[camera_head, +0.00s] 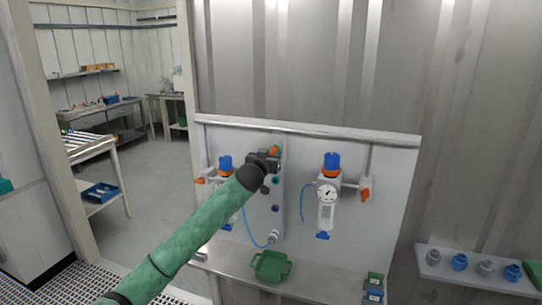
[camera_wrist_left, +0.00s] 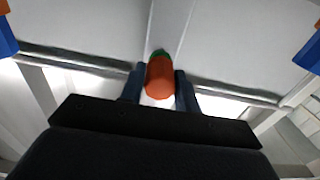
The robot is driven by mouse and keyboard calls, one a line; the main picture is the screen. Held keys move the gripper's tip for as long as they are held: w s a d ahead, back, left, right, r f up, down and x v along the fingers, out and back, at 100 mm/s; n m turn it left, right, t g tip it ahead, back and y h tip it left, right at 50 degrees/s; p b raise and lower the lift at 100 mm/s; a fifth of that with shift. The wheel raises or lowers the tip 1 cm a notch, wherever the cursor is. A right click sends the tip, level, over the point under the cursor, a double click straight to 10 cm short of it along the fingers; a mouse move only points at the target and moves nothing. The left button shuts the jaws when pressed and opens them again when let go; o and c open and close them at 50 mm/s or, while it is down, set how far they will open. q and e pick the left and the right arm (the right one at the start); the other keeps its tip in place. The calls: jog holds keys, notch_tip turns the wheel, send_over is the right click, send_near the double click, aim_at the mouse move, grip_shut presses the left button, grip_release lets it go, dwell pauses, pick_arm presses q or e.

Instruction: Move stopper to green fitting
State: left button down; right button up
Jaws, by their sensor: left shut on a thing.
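My left gripper (camera_head: 268,157) is at the middle of the wall panel, in front of its upper part. In the left wrist view its two dark fingers (camera_wrist_left: 160,88) are shut on an orange stopper (camera_wrist_left: 159,77). In the head view a bit of the orange stopper (camera_head: 275,150) shows beyond the jaws. In the left wrist view a green piece (camera_wrist_left: 160,52) shows right behind the stopper's far end; I cannot tell whether they touch. In the head view a teal-green ring fitting (camera_head: 275,181) sits on the panel just below the gripper, above a purple ring fitting (camera_head: 275,208). My right gripper is not in view.
Filter units with blue knobs flank the middle, the right one (camera_head: 327,192) with a gauge. A blue hose hangs left of centre. A green tray (camera_head: 271,266) stands on the ledge below. Grey and blue caps stand on a right shelf (camera_head: 475,272).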

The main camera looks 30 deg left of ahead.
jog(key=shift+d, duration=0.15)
pick_arm(q)
jog(key=shift+w, duration=0.2)
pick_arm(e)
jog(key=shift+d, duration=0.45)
pick_arm(q)
jog(key=shift+w, duration=0.15)
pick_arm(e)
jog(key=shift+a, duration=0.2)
pick_arm(q)
jog(key=shift+w+a, duration=0.1)
jog(key=shift+w, duration=0.05)
jog(key=c, duration=0.9)
grip_release()
jog(key=shift+c, duration=0.2)
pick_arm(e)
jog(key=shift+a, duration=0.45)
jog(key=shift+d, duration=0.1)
